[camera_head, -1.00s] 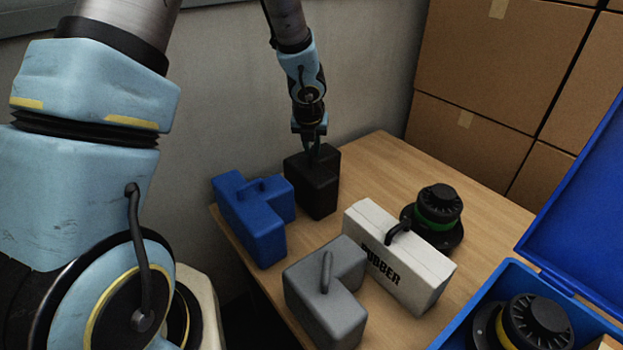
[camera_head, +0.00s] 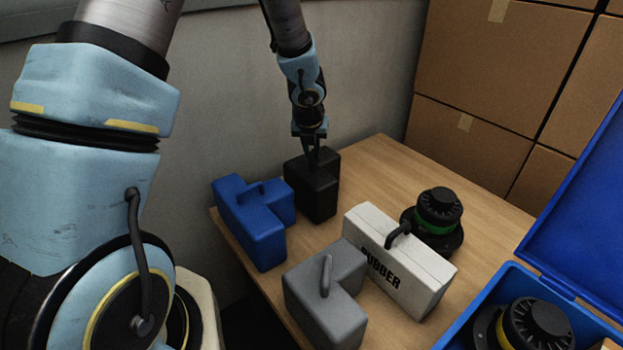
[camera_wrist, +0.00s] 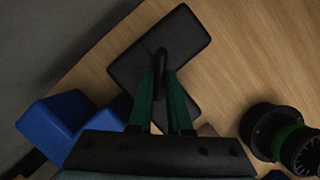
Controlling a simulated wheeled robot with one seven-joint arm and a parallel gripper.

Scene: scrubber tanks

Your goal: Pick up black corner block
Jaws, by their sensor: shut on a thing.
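The black corner block (camera_head: 314,190) stands upright at the back of the wooden table, near the wall. In the wrist view its L-shaped top (camera_wrist: 185,35) and its raised handle show. My gripper (camera_head: 313,160) points down onto the block from above. In the wrist view my gripper (camera_wrist: 162,72) has its two green fingers shut on the handle (camera_wrist: 160,58). The block appears to rest on the table; a small gap beneath it cannot be told.
A blue block (camera_head: 255,225) stands close on the left. A grey block (camera_head: 318,300) and a white case marked "RUBBER" (camera_head: 415,270) stand in front. A black-and-green round part (camera_head: 438,215) and an open blue box (camera_head: 565,285) are at right. Cardboard boxes (camera_head: 490,90) stand behind.

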